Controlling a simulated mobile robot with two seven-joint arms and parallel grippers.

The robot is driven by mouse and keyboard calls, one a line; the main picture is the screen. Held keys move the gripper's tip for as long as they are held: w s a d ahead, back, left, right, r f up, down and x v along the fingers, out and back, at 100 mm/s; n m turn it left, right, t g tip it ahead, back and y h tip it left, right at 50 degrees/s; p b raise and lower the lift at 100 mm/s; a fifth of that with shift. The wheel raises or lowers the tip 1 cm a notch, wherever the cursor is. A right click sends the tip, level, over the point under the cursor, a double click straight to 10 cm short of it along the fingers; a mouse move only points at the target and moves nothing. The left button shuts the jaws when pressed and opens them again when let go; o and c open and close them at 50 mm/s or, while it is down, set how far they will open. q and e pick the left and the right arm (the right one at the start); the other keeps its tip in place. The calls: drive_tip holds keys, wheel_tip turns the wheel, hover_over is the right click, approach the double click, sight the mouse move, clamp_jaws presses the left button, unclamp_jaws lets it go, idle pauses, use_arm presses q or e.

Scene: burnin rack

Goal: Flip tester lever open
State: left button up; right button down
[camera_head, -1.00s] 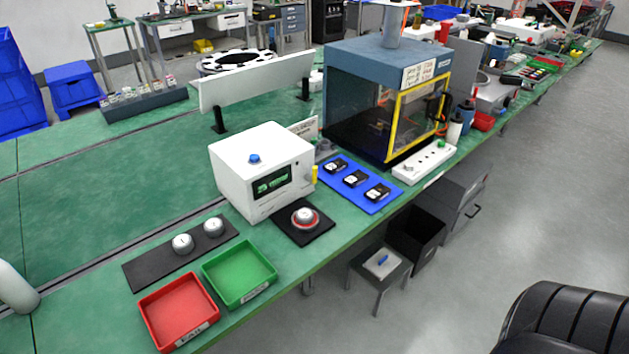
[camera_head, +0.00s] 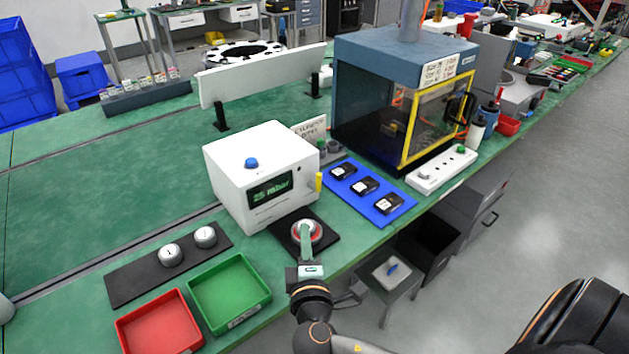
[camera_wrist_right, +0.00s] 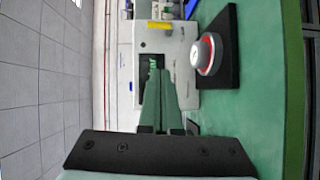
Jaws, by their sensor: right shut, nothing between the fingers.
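The tester (camera_head: 262,178) is a white box with a blue button on top and a green-lit display on its front. Its yellow lever (camera_head: 319,182) stands upright at the right front edge. The lever also shows in the right wrist view (camera_wrist_right: 158,26), near the tester's face. My right gripper (camera_head: 305,228) is shut and empty, with green fingers, in front of the tester and below the lever, apart from it. In the head view it overlaps the round gauge (camera_head: 318,231) on a red-rimmed base; whether they touch is unclear. My left gripper is out of view.
A black mat (camera_head: 279,227) lies under the gauge. A blue mat (camera_head: 399,209) with three small black devices lies right of the tester. Green (camera_head: 264,306) and red (camera_head: 193,340) trays and a black strip (camera_head: 122,287) with two round pieces lie left. A glazed chamber (camera_head: 372,105) stands behind.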

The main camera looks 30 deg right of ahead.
drive_tip(key=shift+w+d+r, duration=0.2)
drive_tip(key=shift+w+r, duration=0.05)
drive_tip(key=shift+r, duration=0.2)
drive_tip(key=x, duration=0.5)
drive_tip(key=p+x, duration=0.1)
drive_tip(key=x, duration=0.4)
drive_tip(key=shift+r, duration=0.25)
drive_tip(key=shift+w+d+f+p, duration=0.1)
drive_tip(key=shift+w+d+p, duration=0.15)
drive_tip(key=shift+d, duration=0.7)
drive_tip(key=shift+w+d+f+p, duration=0.15)
drive_tip(key=shift+w+d, duration=0.15)
drive_tip(key=shift+d, duration=0.65)
drive_tip(key=shift+w, duration=0.1)
